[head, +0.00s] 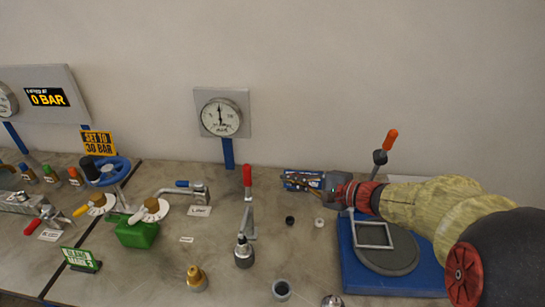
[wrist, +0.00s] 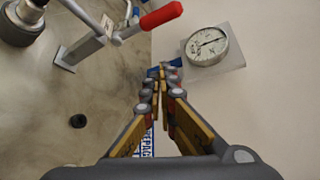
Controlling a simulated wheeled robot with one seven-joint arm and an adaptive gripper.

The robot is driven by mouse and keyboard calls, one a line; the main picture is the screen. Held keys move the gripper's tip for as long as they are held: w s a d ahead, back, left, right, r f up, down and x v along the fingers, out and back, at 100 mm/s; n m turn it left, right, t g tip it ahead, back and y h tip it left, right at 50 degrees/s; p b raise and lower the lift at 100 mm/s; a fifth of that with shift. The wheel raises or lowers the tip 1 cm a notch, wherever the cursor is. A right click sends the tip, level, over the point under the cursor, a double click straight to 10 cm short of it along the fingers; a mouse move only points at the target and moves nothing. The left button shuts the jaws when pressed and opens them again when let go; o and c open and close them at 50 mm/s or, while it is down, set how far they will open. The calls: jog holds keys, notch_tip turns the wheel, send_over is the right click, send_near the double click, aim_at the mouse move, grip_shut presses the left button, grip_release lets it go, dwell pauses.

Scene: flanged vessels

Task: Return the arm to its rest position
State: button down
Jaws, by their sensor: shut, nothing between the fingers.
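My gripper (head: 300,181) is at the right of the head view, over the back part of the bench, with my arm reaching in from the right edge. Its fingers point left. In the wrist view, the two fingers of my gripper (wrist: 162,78) meet at their tips, shut with nothing between them. A blue and white label (head: 303,174) shows behind the fingers. The red-handled lever (head: 247,178) stands to the left of the fingertips, apart from them.
A blue stand with a grey disc (head: 387,252) lies below my arm. A gauge (head: 221,117) is on a blue post at the back. Small fittings, including a brass one (head: 196,278), stand in front.

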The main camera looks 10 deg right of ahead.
jog(key=s+a+f+n+g+h, duration=0.1)
jog(key=s+f+n+g+h, duration=0.2)
jog(key=s, duration=0.6)
jog(key=s+a+f+n+g, duration=0.2)
jog(key=s+f+n+g, duration=0.1)
jog(key=s+f+g, duration=0.4)
jog(key=s+d+r+n+t+h, duration=0.1)
jog(key=s+d+r+n+h, duration=0.15)
jog(key=s, duration=0.25)
jog(key=s+d+r+n+t+h, duration=0.1)
jog(key=s+d+r+n+h, duration=0.1)
jog(key=s+n+h, duration=0.15)
notch_tip(320, 180, up, 6)
jog(key=s+a+n+t, duration=0.2)
jog(key=a+n, duration=0.1)
jog(key=shift+s+r, duration=0.2)
jog(key=shift+r, duration=0.05)
dwell(0.8)
